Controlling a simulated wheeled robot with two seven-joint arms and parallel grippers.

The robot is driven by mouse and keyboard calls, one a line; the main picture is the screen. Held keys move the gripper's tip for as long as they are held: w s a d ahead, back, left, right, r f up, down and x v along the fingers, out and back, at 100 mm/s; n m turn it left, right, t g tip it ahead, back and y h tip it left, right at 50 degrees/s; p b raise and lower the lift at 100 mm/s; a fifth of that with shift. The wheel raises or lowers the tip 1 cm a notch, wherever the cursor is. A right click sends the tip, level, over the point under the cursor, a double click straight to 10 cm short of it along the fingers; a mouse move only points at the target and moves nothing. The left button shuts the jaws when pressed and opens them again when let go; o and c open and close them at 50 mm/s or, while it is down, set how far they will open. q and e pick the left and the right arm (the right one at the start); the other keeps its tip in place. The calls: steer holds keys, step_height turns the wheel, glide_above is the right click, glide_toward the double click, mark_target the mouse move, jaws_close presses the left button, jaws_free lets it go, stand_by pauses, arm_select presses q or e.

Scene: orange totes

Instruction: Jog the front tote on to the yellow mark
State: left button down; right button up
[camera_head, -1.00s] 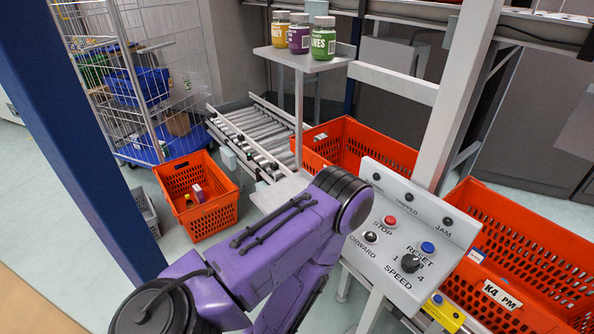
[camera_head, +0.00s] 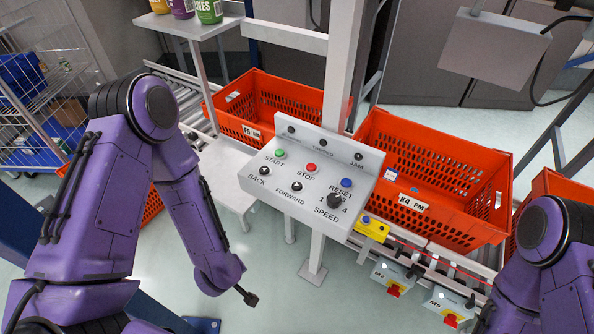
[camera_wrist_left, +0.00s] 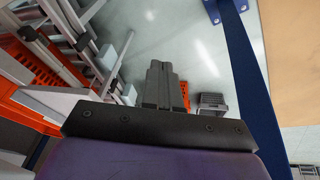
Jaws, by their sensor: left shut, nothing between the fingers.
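An orange tote labelled K4 PM (camera_head: 451,213) stands on the conveyor right of the control panel. Another orange tote (camera_head: 268,100), its label partly readable, stands behind the panel on the left. The grey control panel (camera_head: 290,207) has green START (camera_head: 280,154), red STOP (camera_head: 311,168) and blue RESET (camera_head: 346,183) buttons, black BACK (camera_head: 264,171) and FORWARD (camera_head: 297,186) buttons, and a SPEED knob (camera_head: 334,201). My left gripper (camera_head: 249,298) is shut and empty, low and left of the panel; its closed fingers show in the left wrist view (camera_wrist_left: 158,72). My right gripper is out of view. I cannot make out a yellow floor or belt mark.
A yellow box with a blue button (camera_head: 372,228) sits on the conveyor edge below the panel. A shelf with jars (camera_head: 190,27) stands back left. A third orange tote (camera_head: 550,190) is at far right. Open floor lies below the panel.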

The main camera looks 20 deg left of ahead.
arm_select(q)
steer(key=w+d+r+n+t+h+p, duration=0.1)
steer(key=w+d+r+n+h+p, duration=0.2)
steer(key=w+r, duration=0.55)
steer(key=w+d+r+n+t+h+p, duration=0.1)
steer(key=w+d+r+n+h+p, duration=0.3)
steer(key=r, duration=0.8)
step_height(320, 180, up, 12)
steer(key=t+h+b, duration=0.1)
steer(key=t, duration=0.1)
glide_above(294, 187)
steer(key=shift+r+n, duration=0.15)
steer(key=shift+n, duration=0.15)
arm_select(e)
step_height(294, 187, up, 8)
arm_select(q)
step_height(294, 187, down, 8)
steer(key=b, duration=0.8)
steer(key=shift+f+b, duration=0.45)
steer(key=shift+f, duration=0.05)
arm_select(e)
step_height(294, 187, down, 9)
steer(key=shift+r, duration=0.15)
arm_select(q)
steer(key=shift+s, duration=0.1)
steer(key=shift+f, duration=0.4)
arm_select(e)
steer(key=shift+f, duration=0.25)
